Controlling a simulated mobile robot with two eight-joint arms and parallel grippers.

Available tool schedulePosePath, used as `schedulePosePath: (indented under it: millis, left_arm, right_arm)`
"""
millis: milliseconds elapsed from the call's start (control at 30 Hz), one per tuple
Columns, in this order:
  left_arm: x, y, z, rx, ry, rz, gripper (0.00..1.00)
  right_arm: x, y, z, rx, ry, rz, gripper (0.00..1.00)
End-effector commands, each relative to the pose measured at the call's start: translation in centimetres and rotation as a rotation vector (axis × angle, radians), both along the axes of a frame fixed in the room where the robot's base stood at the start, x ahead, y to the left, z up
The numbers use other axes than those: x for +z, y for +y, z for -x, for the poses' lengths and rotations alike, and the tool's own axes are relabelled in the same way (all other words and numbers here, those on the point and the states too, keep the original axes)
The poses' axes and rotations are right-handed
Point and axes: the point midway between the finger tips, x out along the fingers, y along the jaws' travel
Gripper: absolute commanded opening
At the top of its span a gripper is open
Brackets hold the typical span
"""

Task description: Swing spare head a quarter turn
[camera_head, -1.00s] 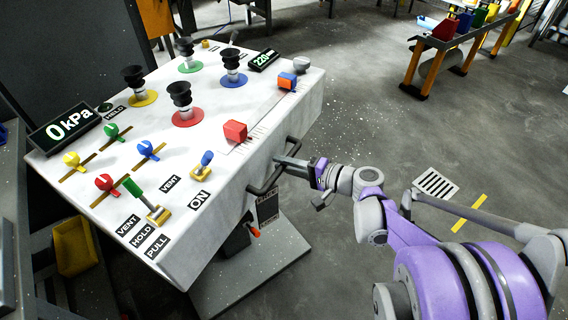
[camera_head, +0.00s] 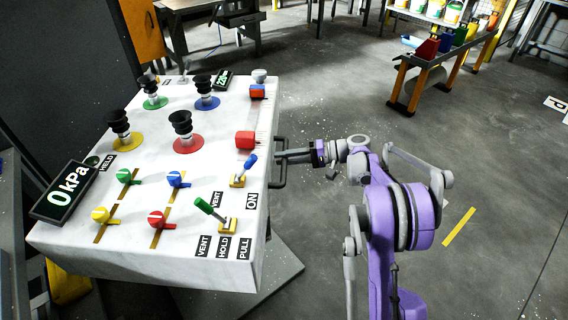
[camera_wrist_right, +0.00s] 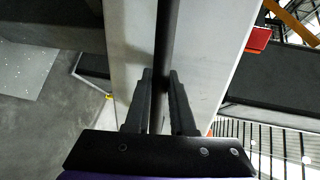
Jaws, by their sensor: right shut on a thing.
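The spare head is a pale, speckled box-shaped head (camera_head: 225,130) with dark suction cups on coloured discs, coloured levers and a "0 kPa" display on top. A dark handle (camera_head: 281,180) sticks out from its right side. My right gripper (camera_head: 283,157) is shut on this handle. In the right wrist view, the dark handle bar (camera_wrist_right: 168,40) runs between the two fingers (camera_wrist_right: 160,85), with the head's pale side behind it. My left gripper is not in view.
A base plate (camera_head: 285,270) lies on the floor under the head. A dark panel (camera_head: 60,60) stands behind it at the left. An orange-legged rack with coloured bins (camera_head: 428,48) stands at the back right. The floor (camera_head: 330,120) right of the head is mostly clear.

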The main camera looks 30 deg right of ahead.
Motion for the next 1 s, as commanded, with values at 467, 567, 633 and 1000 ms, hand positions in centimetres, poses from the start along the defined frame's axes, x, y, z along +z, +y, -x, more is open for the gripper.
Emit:
schedulePosePath:
  millis: [467,567,633,1000]
  left_arm:
    - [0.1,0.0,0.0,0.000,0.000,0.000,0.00]
    - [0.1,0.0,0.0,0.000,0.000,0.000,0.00]
    - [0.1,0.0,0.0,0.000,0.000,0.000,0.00]
    - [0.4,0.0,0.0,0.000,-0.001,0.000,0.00]
  right_arm:
    - [-0.1,-0.2,-0.1,0.017,0.000,0.000,0.35]
    - [-0.1,-0.2,-0.2,0.016,0.000,0.000,0.52]
    - [-0.1,-0.2,-0.2,0.016,0.000,0.000,0.52]
    - [0.3,-1.4,0.6,0.013,0.000,0.001,0.52]
